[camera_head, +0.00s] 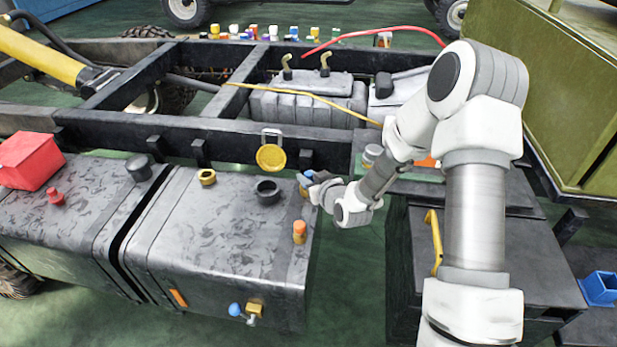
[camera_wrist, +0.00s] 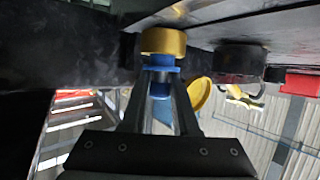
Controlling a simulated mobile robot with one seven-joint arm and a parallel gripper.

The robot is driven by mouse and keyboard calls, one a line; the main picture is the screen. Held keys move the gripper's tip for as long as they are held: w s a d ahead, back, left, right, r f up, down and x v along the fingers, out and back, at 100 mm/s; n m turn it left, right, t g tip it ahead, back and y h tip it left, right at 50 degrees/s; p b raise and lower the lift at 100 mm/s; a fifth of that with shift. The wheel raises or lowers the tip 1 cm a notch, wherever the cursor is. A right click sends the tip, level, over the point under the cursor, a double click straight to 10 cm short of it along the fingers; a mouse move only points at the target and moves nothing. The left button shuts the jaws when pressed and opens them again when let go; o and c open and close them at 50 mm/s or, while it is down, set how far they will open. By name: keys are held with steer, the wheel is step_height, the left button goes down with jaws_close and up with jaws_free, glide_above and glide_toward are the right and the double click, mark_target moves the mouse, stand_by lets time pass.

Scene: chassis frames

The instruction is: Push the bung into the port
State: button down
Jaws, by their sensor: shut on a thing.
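The blue bung (camera_wrist: 160,88) is between the two fingers of my gripper (camera_wrist: 162,100) in the wrist view. A brass ring-shaped port (camera_wrist: 163,41) shows right beside the bung's blue collar; whether they touch I cannot tell. In the head view my gripper (camera_head: 309,181) is at the right end of the grey tank (camera_head: 215,235), shut on the bung (camera_head: 304,178). A little of the brass port (camera_head: 304,193) shows just below it. The port's opening is hidden, so how the bung lines up with it is unclear.
On the tank top are a black filler neck (camera_head: 267,191), a brass fitting (camera_head: 206,177) and an orange-capped fitting (camera_head: 299,231). A round yellow cap (camera_head: 271,158) hangs by the dark frame rail (camera_head: 230,140). A dark box (camera_head: 480,270) stands right of the tank across a gap.

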steer(key=shift+f+b, duration=0.5)
steer(key=shift+f, duration=0.05)
steer(key=c, duration=0.6)
jaws_free()
steer(key=shift+r, duration=0.1)
steer(key=p+v, duration=1.2)
steer(key=v, duration=0.5)
steer(key=shift+r, duration=0.25)
steer(key=shift+s+d, duration=0.1)
steer(key=shift+s, duration=0.05)
